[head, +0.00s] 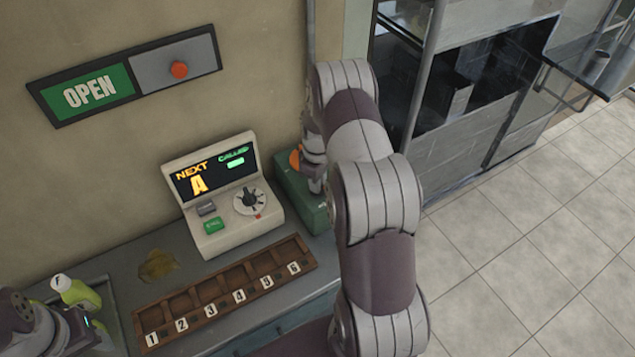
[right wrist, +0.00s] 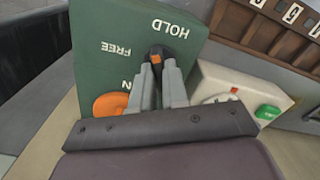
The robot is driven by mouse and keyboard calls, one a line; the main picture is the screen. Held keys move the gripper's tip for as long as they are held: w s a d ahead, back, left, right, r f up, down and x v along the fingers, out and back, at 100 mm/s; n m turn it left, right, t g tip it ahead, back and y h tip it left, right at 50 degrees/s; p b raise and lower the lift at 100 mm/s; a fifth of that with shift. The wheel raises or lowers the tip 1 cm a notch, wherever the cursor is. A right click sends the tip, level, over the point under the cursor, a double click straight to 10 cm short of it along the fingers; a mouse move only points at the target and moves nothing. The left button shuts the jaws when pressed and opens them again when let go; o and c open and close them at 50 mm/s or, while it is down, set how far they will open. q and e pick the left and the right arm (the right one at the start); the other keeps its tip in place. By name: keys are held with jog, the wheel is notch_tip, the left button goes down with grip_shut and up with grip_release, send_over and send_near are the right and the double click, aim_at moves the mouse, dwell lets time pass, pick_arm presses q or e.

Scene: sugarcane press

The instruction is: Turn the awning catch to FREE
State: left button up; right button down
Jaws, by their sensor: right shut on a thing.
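The awning catch (right wrist: 156,57) is a small black lever with an orange mark on the face of a green box (right wrist: 105,70). The word HOLD is printed at the upper right of the box face and FREE to the left of the lever. My right gripper (right wrist: 160,68) is shut on the catch, its fingers hiding much of it, so its exact setting is hard to read. In the head view the green box (head: 316,219) stands at the counter's right end, partly behind my right arm. Part of my left arm (head: 45,330) shows at the lower left; its fingers are unclear.
An orange knob (right wrist: 110,106) sits beside the catch on the same box. A cream console (head: 222,190) with a dial stands just left. A numbered wooden rack (head: 222,302) lies in front. A spray bottle (head: 77,293) stands at the left.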

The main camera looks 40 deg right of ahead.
jog(key=n+b, duration=0.1)
jog(key=n, duration=1.1)
jog(key=shift+w+r+b, duration=0.1)
jog(key=shift+r+b, duration=0.05)
jog(key=shift+b, duration=0.2)
jog(key=shift+n, duration=0.4)
jog(key=c, duration=1.1)
grip_release()
jog(key=shift+c, duration=0.2)
jog(key=shift+r, duration=0.25)
notch_tip(320, 180, up, 12)
jog(key=b, duration=0.2)
